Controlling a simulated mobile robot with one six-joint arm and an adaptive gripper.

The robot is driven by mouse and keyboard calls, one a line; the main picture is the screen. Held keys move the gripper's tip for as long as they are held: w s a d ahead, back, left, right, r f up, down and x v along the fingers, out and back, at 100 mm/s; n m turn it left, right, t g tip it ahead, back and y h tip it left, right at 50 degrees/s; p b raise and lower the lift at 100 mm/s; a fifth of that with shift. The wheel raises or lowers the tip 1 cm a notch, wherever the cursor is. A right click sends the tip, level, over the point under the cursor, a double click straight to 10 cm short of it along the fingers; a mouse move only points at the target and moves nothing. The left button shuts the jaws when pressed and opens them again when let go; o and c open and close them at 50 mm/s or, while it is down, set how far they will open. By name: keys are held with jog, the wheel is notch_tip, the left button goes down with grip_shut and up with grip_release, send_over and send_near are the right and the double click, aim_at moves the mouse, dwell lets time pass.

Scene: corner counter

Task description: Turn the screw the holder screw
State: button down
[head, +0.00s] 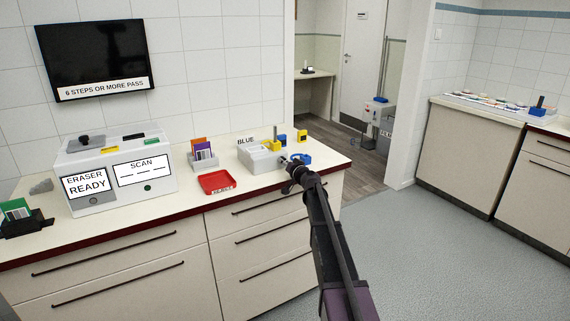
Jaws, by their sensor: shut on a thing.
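My gripper (286,161) is at the right side of this block, shut on a small part there, which I take to be the holder screw. The fingers and wrist hide most of that part, so its shape and how far it is turned cannot be seen. A blue piece (304,158) lies just right of the gripper; I cannot tell whether they touch.
A yellow block (302,136) and a blue-and-yellow piece (281,141) stand behind the holder. A red tray (217,182) and a card rack (203,159) are to its left, then a white machine (117,172) reading ERASER READY. The counter's front edge is clear.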

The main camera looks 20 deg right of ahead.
jog(key=shift+w, duration=0.1)
jog(key=shift+c, duration=1.8)
grip_release()
jog(key=shift+m, duration=0.5)
